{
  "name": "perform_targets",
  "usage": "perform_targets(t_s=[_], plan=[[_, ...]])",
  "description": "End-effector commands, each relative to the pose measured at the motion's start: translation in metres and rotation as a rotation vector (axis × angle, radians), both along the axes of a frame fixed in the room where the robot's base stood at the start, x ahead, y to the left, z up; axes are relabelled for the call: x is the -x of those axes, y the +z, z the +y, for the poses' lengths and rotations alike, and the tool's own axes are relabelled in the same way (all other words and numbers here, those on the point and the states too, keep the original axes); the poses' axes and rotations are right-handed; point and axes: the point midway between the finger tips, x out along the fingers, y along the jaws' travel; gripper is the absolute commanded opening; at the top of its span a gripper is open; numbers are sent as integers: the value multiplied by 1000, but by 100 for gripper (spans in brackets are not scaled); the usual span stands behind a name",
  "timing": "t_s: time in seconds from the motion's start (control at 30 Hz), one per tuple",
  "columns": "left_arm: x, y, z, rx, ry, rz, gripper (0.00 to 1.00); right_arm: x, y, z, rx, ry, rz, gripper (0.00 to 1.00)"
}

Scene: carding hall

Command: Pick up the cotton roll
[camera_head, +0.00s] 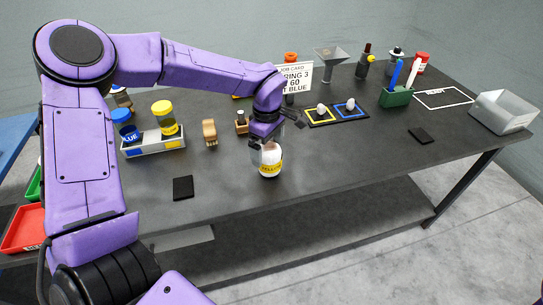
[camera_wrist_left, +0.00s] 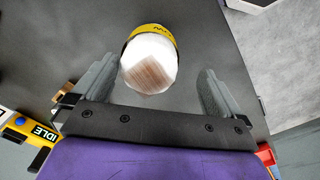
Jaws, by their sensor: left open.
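No thing in view is labelled as a cotton roll. A white rounded jar-like thing with a yellow lettered band (camera_head: 270,168) stands upright near the front edge of the table. My left gripper (camera_head: 268,138) is just over it and hides its upper part. In the left wrist view the white thing (camera_wrist_left: 146,50) shows a brown square patch on its near face. The open fingers of my left gripper (camera_wrist_left: 157,72) lie to either side of it, with gaps visible. Small white pieces (camera_head: 351,104) lie on dark mats with yellow and blue frames. My right gripper is not in view.
A grey tray (camera_head: 153,147) with blue and yellow jars stands left. A wooden block (camera_head: 209,132) and a job card (camera_head: 297,78) are near the arm. Dark pads (camera_head: 183,187) lie flat. A green holder (camera_head: 396,97) and a metal bin (camera_head: 503,112) are right. The front right table is mostly clear.

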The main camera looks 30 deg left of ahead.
Motion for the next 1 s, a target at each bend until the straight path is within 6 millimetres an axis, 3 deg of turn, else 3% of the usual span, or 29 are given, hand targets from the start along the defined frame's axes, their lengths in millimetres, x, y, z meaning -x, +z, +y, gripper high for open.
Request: perform_targets(t_s=[0.3, 0.57, 0.73, 1.0], plan=[[-14, -52, 4, -3, 0, 9, 100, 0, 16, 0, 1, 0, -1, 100], [-14, -57, 4, -2, 2, 7, 100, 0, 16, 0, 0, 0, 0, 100], [-14, -57, 4, -2, 2, 7, 45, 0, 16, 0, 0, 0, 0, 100], [-13, -57, 4, -2, 1, 7, 44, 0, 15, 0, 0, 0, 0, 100]])
